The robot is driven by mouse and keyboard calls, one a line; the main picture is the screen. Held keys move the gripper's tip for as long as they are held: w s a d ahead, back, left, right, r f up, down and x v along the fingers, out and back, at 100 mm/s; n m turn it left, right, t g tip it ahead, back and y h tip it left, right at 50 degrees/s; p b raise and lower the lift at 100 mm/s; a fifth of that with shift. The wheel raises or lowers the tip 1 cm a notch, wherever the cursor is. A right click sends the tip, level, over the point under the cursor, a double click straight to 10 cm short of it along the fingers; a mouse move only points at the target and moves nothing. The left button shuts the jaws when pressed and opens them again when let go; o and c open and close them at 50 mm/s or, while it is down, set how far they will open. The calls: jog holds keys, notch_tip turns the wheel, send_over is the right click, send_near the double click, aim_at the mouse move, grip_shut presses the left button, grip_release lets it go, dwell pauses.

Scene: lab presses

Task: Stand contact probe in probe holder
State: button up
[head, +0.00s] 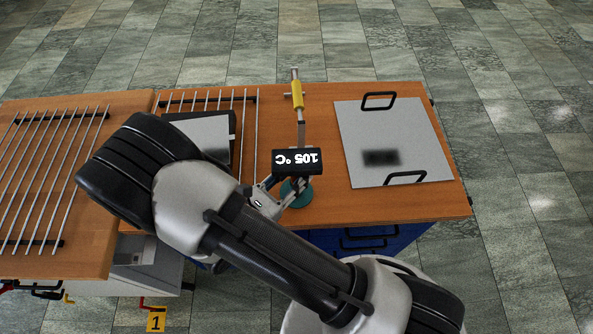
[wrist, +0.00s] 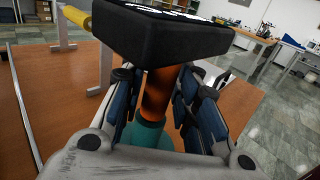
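The contact probe (head: 297,161) has a black block head whose display reads 105 °C, upside down in the head view. In the wrist view its black head (wrist: 165,32) is at the top, with an orange stem (wrist: 159,90) below. The teal probe holder (head: 297,194) is on the wooden bench under the head. It also shows in the wrist view (wrist: 150,135), directly below the stem. I cannot tell whether the stem is seated in it. My gripper (wrist: 157,95) has one finger on each side of the stem. Whether the fingers press on it is unclear.
A silver plate with black handles (head: 393,135) lies on the right of the bench. A yellow-handled tool (head: 297,95) rests behind the probe. A dark device with a pale top (head: 205,135) and wire racks (head: 45,180) are to the left. The bench's right edge is beyond the plate.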

jog(key=o, duration=0.3)
jog(key=v, duration=1.2)
jog(key=shift+s, duration=0.1)
dwell(0.4)
